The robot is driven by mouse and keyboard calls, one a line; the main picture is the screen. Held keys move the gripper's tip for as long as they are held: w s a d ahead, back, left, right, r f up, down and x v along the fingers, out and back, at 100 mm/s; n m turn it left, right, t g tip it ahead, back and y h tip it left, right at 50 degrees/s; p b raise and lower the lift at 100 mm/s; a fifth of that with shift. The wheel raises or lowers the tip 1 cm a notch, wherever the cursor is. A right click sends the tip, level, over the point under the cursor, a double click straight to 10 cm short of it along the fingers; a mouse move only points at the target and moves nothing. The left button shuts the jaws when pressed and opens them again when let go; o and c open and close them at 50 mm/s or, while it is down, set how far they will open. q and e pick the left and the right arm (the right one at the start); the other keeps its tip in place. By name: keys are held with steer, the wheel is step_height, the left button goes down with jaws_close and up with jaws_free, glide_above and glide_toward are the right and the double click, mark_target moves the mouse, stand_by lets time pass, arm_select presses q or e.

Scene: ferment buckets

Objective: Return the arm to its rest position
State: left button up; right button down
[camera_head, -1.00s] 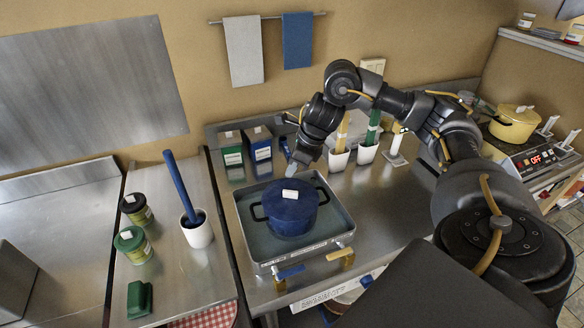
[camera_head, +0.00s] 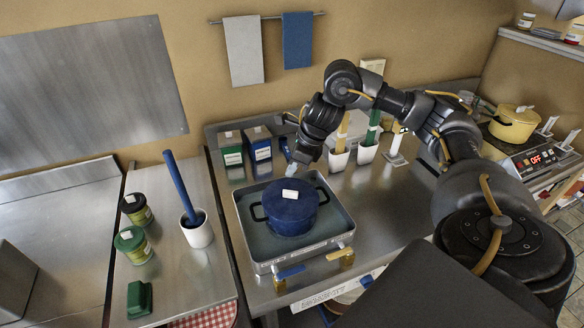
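My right arm comes in from the right and bends down over the steel counter. My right gripper (camera_head: 293,152) hangs above the back edge of the tray, over the far side of the blue pot. It looks empty, but its fingers are small and partly hidden, so I cannot tell if they are open or shut. The blue lidded pot (camera_head: 289,218) with a white label sits in the square steel tray (camera_head: 259,262), apart from the gripper. My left gripper does not show.
A green box (camera_head: 231,154) and a blue box (camera_head: 259,150) stand behind the tray. White cups (camera_head: 367,152) with upright handles stand to its right. A yellow pot (camera_head: 514,125) is on the hob. A white cup (camera_head: 197,233) with a blue handle and jars (camera_head: 132,243) are at left.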

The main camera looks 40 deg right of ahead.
mark_target(288, 191)
steer(key=shift+f, duration=0.25)
steer(key=shift+f+b, duration=2.6)
steer(key=shift+f, duration=0.3)
steer(key=shift+r, duration=0.1)
steer(key=shift+r+p, duration=1.1)
steer(key=shift+r, duration=0.15)
step_height(288, 191, up, 4)
steer(key=p, duration=0.4)
steer(key=shift+r, duration=0.25)
steer(key=shift+f, duration=0.1)
